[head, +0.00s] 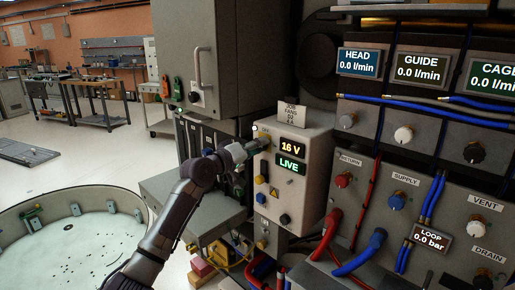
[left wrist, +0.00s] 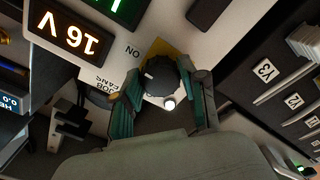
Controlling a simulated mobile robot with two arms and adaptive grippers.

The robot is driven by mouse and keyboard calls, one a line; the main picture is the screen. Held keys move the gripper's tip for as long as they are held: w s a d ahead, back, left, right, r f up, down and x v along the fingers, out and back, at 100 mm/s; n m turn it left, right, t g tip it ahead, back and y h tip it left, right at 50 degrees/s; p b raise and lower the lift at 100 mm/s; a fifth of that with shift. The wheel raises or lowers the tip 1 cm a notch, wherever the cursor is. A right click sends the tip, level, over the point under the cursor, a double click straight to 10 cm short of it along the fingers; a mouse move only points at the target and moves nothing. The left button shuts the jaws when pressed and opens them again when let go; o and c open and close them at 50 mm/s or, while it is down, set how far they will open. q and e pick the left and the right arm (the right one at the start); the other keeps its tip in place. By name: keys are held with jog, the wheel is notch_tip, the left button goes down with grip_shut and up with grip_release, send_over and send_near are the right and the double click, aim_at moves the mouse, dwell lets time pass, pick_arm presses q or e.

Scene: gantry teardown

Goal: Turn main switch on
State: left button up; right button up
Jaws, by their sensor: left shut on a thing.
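The main switch is a dark round knob on a yellow plate, seen in the left wrist view (left wrist: 158,76) with an upside-down "ON" mark beside it. It sits on the front of a pale control box (head: 308,150), whose displays read "16 V" (head: 292,149) and "LIVE" (head: 290,165). My left gripper (head: 250,148) reaches in from the left and mostly hides the switch in the head view. In the left wrist view its two green-padded fingers (left wrist: 165,88) are shut on the knob, one on each side. A small white light (left wrist: 169,103) glows by the knob. My right gripper is out of view.
A grey panel (head: 420,215) with supply, return, vent and drain knobs stands to the right, with red and blue hoses in front. A grey cabinet (head: 188,50) hangs above left. A round grey tub (head: 75,235) is at lower left. Open floor lies behind it.

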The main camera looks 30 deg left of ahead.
pick_arm(q)
jog(key=shift+f, duration=0.15)
jog(key=o, duration=1.1)
jog(key=shift+o, duration=0.2)
jog(key=s+a, duration=0.2)
jog(key=s, duration=1)
jog(key=shift+w, duration=0.1)
